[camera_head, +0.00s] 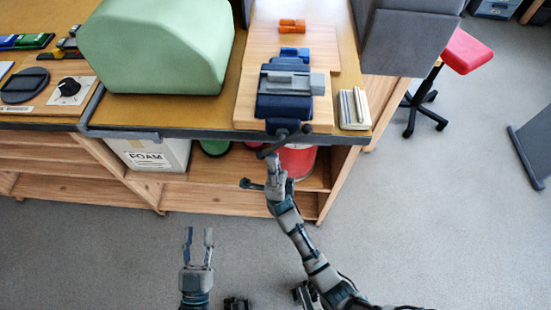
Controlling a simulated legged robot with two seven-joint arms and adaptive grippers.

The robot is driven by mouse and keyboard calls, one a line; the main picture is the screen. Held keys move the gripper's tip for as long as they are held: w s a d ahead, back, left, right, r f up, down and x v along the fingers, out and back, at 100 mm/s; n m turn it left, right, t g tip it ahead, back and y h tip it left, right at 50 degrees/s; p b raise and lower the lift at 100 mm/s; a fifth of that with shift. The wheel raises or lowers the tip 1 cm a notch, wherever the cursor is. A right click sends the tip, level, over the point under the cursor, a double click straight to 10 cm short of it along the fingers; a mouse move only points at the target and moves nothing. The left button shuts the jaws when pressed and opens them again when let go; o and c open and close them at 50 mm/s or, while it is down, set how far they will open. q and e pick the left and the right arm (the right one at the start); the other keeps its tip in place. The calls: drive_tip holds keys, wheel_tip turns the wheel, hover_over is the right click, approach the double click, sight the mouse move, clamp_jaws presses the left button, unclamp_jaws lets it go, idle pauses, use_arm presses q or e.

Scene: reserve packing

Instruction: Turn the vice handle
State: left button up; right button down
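A dark blue vice (285,103) is mounted on a wooden board at the bench's front edge. Its dark handle bar (270,151) hangs at the front and slants from lower left to upper right. My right gripper (260,172) is just below the lower left end of the handle, with its fingers spread apart. One fingertip overlaps the handle end in the picture; I cannot tell whether it touches. My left gripper (198,236) is open and empty, low over the floor, away from the vice.
A green rounded block (155,45) stands left of the vice. A small light block (354,108) lies at its right. Below are shelves with a foam box (150,154) and a red container (297,160). A red stool (466,50) stands right. The front floor is clear.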

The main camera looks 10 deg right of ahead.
use_arm(q)
drive_tip(key=shift+s+r, duration=0.15)
drive_tip(key=shift+r, duration=0.15)
drive_tip(key=shift+t, duration=0.3)
drive_tip(key=shift+f, duration=0.1)
